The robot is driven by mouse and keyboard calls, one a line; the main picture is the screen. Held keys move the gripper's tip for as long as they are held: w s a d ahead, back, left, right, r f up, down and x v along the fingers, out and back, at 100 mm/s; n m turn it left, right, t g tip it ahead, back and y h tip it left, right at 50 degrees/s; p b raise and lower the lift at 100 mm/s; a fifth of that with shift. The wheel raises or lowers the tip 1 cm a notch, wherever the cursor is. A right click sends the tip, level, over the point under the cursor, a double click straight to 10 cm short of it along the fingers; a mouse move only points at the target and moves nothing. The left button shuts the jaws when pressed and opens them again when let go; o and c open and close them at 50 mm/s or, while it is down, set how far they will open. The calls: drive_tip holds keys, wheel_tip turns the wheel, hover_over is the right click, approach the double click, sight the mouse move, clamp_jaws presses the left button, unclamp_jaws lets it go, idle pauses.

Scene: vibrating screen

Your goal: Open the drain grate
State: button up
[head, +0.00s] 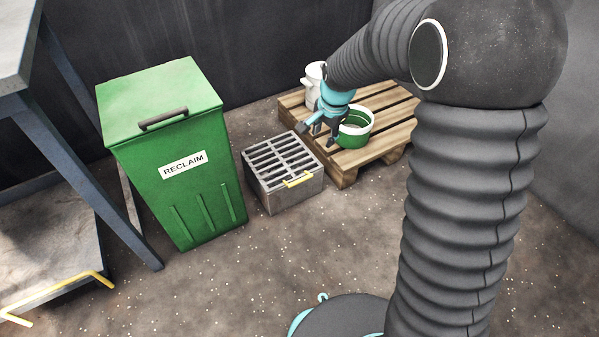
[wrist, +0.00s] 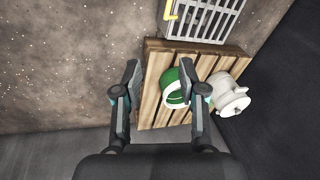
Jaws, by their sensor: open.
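The drain grate (head: 281,158) is a grey slatted metal lid lying flat and closed on a box-shaped drain (head: 290,196) on the floor. A yellow handle (head: 298,180) sits at its front edge. In the wrist view the grate (wrist: 208,18) is at the top, with the yellow handle (wrist: 171,10) at its left. My gripper (head: 318,132) is open and empty, above the pallet to the right of the grate, apart from the handle. In the wrist view its two fingers (wrist: 160,82) are spread, pointing toward the pallet.
A wooden pallet (head: 386,137) right of the drain carries a green and white bucket (head: 353,139) and a white container (head: 312,82). A green RECLAIM bin (head: 200,185) stands left of the drain. A blue-grey frame (head: 97,180) is farther left. The floor in front (head: 235,265) is clear.

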sight(299, 181)
drive_tip(key=w+a+f+m+b, duration=0.1)
drive_tip(key=w+a+f, duration=0.1)
drive_tip(key=f, duration=0.7)
drive_tip(key=w+a+f+m+b, duration=0.1)
drive_tip(key=w+a+f, duration=0.1)
drive_tip(key=f, duration=0.7)
drive_tip(key=w+a+f+g+b, duration=0.1)
drive_tip(key=w+a+f, duration=0.2)
drive_tip(key=f, duration=0.7)
drive_tip(key=shift+m, duration=0.4)
drive_tip(key=shift+c, duration=0.2)
clamp_jaws()
